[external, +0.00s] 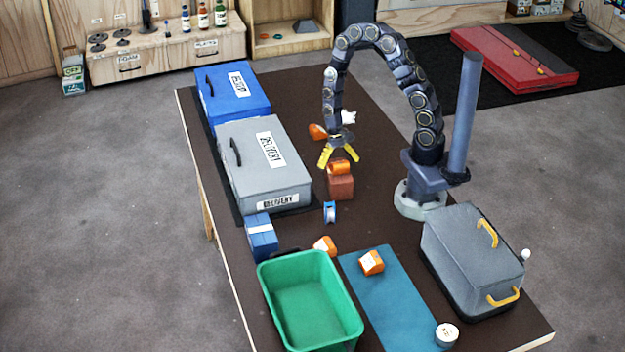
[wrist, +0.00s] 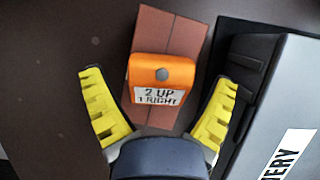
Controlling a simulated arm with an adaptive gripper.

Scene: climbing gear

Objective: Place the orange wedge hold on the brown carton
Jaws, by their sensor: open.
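An orange wedge hold (external: 339,168) with a white label sits on top of the brown carton (external: 341,188), near the table's middle. In the wrist view the hold (wrist: 161,70) shows a grey bolt and the label "2 UP 1 RIGHT", with the reddish-brown carton (wrist: 165,35) beneath it. My gripper (external: 338,158) is open just above the hold. In the wrist view its yellow fingers (wrist: 160,82) stand on either side of the hold, with gaps on both sides. Other orange holds lie behind the carton (external: 317,131), beside the green bin (external: 325,244) and on the teal mat (external: 371,262).
A grey case (external: 290,190) stands left of the carton, with a blue case (external: 235,85) behind it. A blue spool (external: 329,212) lies in front. The green bin (external: 353,318), teal mat (external: 395,305) and grey box (external: 470,250) occupy the front.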

